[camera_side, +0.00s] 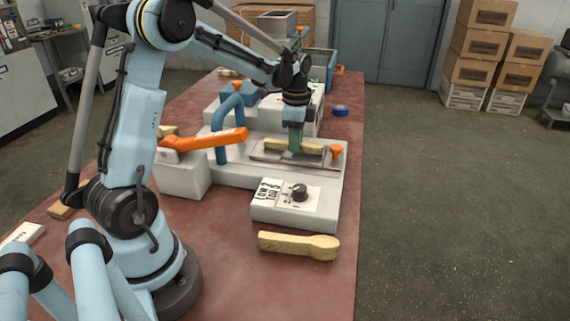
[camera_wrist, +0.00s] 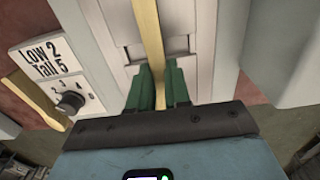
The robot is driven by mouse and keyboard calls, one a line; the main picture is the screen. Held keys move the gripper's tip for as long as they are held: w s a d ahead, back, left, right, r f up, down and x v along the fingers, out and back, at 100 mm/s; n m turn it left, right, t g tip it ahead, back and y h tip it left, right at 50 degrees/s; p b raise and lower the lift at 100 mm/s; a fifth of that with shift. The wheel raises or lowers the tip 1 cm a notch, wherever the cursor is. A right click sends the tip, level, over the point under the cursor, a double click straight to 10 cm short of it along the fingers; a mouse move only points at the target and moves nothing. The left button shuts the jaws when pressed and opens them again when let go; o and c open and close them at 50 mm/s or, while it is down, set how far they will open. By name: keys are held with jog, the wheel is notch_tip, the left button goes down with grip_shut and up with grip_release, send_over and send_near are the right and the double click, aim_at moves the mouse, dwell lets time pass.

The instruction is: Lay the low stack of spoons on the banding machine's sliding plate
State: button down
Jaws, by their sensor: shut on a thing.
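My gripper (camera_side: 295,142) has green fingers pointing down over the banding machine (camera_side: 320,180). It is shut on a pale wooden spoon stack (camera_side: 313,147), which lies lengthwise across the machine's sliding plate (camera_side: 275,159). I cannot tell whether the stack touches the plate or hangs just above it. In the wrist view the held stack (camera_wrist: 147,25) runs upward from between the green fingers (camera_wrist: 160,90). Its number of spoons cannot be made out. Another wooden spoon stack (camera_side: 298,245) lies on the table in front of the machine.
A dial (camera_side: 300,192) sits on the machine's front box; its label (camera_wrist: 43,58) reads "Low 2, Tall 5". An orange lever (camera_side: 205,140) and blue arched bar (camera_side: 222,130) stand left of the plate. An orange knob (camera_side: 336,152) is at its right end. A blue roll (camera_side: 340,110) lies behind.

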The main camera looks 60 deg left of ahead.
jog(key=c, duration=1.1)
grip_release()
jog(key=shift+f, duration=0.15)
notch_tip(320, 180, up, 12)
jog(key=s+d+f+n+t, duration=0.1)
jog(key=s+d+n+t, duration=0.1)
jog(key=s+d+n, duration=0.1)
jog(key=s+d+f+n+t, duration=0.2)
jog(key=s+d+n, duration=0.1)
jog(key=d, duration=0.5)
jog(key=s+d+f+n+t, duration=0.2)
jog(key=s+d+n+t, duration=0.1)
jog(key=s+d, duration=0.2)
jog(key=shift+s+d, duration=0.3)
jog(key=shift+d, duration=0.05)
jog(key=shift+r, duration=0.1)
